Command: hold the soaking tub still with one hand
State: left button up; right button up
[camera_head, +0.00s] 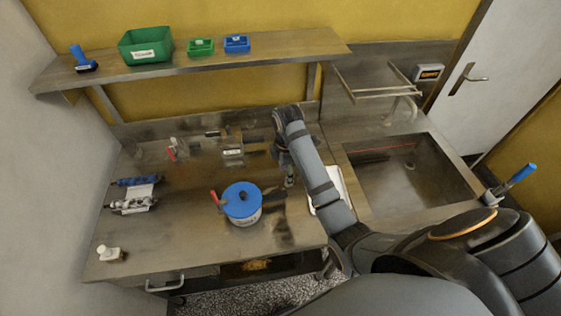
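The soaking tub, a round pale container with a blue lid (241,199) and a label on its front, stands upright on the steel worktop (170,232). A dark piece at its right side may be a handle or shadow; I cannot tell. A red-handled item (214,198) is at its left side. My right arm reaches in from the right, and its gripper (289,181) points down just right of and behind the tub. I see no clear contact with the tub, and the fingers are too small and dark to read. My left gripper is not in view.
Blue and white rollers (136,194) lie at left, a small white bottle (109,254) at front left. A sink (410,180) is at right. A shelf (200,62) above holds a green bin (146,45) and small boxes. The worktop left of the tub is partly free.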

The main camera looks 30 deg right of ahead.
aim_at(286, 192)
jog(key=f+b, duration=0.1)
jog(key=s+f+b, duration=0.1)
jog(key=b, duration=0.1)
jog(key=shift+s+f, duration=0.1)
jog(key=shift+f, duration=0.15)
jog(key=f+b, duration=0.6)
jog(key=shift+w+f, duration=0.3)
jog(key=shift+f, duration=0.1)
jog(key=shift+s+f+b, duration=0.1)
jog(key=shift+f+b, duration=0.4)
jog(key=shift+b, duration=0.05)
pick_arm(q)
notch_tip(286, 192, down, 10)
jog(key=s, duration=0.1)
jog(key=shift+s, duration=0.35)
pick_arm(e)
jog(key=shift+r, duration=0.1)
grip_shut()
